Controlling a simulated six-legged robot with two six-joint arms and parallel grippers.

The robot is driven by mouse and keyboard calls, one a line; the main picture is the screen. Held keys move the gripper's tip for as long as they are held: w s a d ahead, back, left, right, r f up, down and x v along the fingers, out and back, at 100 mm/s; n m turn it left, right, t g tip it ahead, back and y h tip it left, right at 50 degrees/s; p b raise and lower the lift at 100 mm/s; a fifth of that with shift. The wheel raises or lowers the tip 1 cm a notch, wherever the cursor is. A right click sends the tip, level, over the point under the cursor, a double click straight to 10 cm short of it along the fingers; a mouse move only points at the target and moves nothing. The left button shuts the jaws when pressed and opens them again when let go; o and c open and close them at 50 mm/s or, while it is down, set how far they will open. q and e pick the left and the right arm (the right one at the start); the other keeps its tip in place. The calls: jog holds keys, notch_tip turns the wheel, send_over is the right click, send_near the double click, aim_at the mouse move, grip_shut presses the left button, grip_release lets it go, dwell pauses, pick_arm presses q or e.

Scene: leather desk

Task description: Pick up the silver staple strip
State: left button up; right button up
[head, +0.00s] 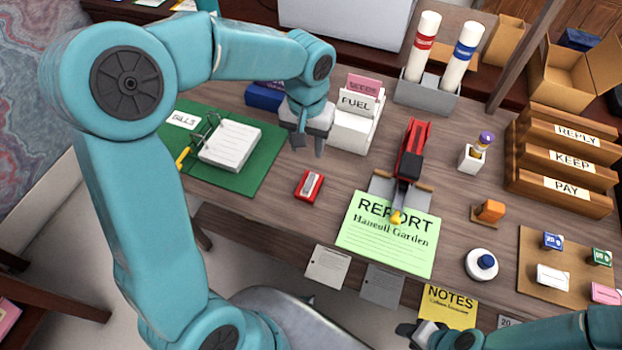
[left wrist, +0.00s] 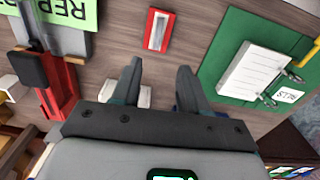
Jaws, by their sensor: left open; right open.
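A silver strip (head: 311,185), which looks like the staple strip, lies in a small red holder (head: 300,193) on the wooden desk. In the left wrist view the silver strip (left wrist: 157,30) shows inside the red holder (left wrist: 151,47), just beyond my fingertips. My left gripper (head: 309,147) is open and empty above the desk, behind the holder and apart from it; its spread fingers also show in the left wrist view (left wrist: 159,68). My right gripper (head: 412,331) is open at the desk's front edge by the yellow notes, partly cut off by the frame.
A green folder (head: 262,180) with a white pad lies left of the holder. A white card box (head: 350,135) stands behind it. A red stapler (head: 411,150) stands right, behind a green report sheet (head: 385,240). Bare desk surrounds the holder.

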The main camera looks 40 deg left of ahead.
pick_arm(q)
send_over(310, 182)
jog(key=f, duration=0.7)
jog(key=shift+a+f, duration=0.2)
jog(key=shift+a, duration=0.1)
jog(key=f, duration=0.5)
jog(key=shift+d+f, duration=0.2)
grip_shut()
